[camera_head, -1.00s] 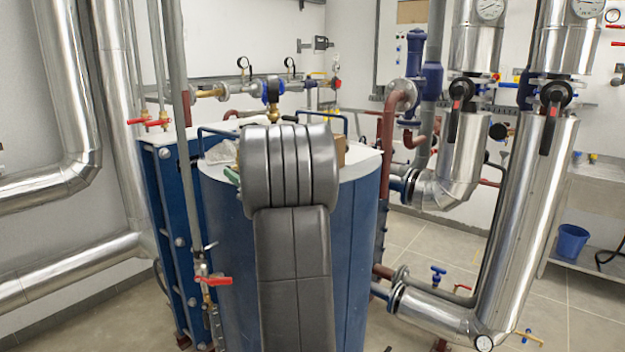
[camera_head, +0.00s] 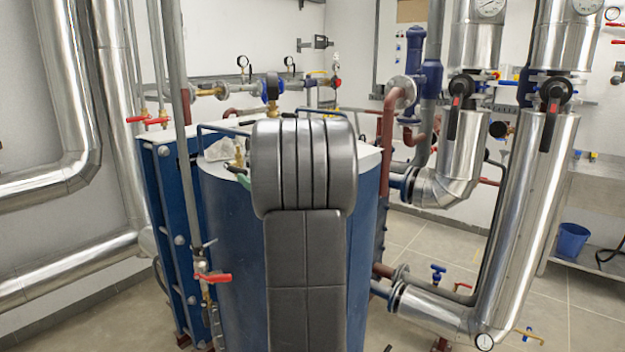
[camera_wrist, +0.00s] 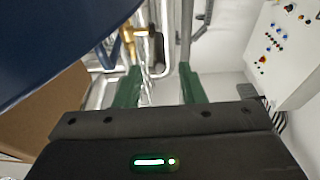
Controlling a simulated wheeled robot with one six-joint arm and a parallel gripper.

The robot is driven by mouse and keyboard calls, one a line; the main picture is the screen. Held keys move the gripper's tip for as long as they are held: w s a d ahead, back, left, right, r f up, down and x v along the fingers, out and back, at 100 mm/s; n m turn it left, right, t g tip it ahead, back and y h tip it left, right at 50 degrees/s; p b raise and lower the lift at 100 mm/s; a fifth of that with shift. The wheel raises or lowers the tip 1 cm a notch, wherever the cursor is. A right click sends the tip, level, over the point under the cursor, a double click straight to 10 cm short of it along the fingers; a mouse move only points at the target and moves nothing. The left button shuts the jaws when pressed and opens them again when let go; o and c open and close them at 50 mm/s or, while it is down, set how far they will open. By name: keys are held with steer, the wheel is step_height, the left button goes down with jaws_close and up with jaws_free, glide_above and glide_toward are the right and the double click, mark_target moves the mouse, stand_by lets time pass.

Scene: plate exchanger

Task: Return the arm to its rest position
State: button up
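My gripper shows in the wrist view (camera_wrist: 161,86). Its two green fingers stand wide apart, and only distant pipes and wall show between them. In the head view my dark grey arm stands upright in front of the blue tank and hides most of the gripper. A small green piece left of the arm looks like part of a finger. It shows close above the tank top, and I cannot tell whether it touches anything.
The blue tank (camera_head: 228,260) is right behind my arm. A crumpled clear bag (camera_head: 218,150) lies on its top. A brown surface, perhaps a box (camera_wrist: 60,112), is close left of my gripper. Silver pipes (camera_head: 525,220) stand at right. A control panel (camera_wrist: 285,50) is at right in the wrist view.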

mark_target(237, 167)
steer(key=p+x, duration=0.1)
steer(key=x, duration=0.6)
steer(key=shift+a+r, duration=0.1)
steer(key=shift+w+a+r+p, duration=0.15)
steer(key=shift+w+r+p, duration=0.1)
steer(key=shift+p, duration=0.4)
steer(key=shift+s+r+p, duration=0.15)
steer(key=shift+r+p, duration=0.05)
steer(key=shift+p, duration=0.7)
steer(key=g+h+p, duration=0.1)
steer(key=p, duration=0.2)
steer(key=shift+r, duration=0.15)
steer(key=h+p, duration=0.1)
steer(key=p, duration=0.1)
steer(key=shift+r+g+p, duration=0.15)
steer(key=shift+g+p, duration=0.25)
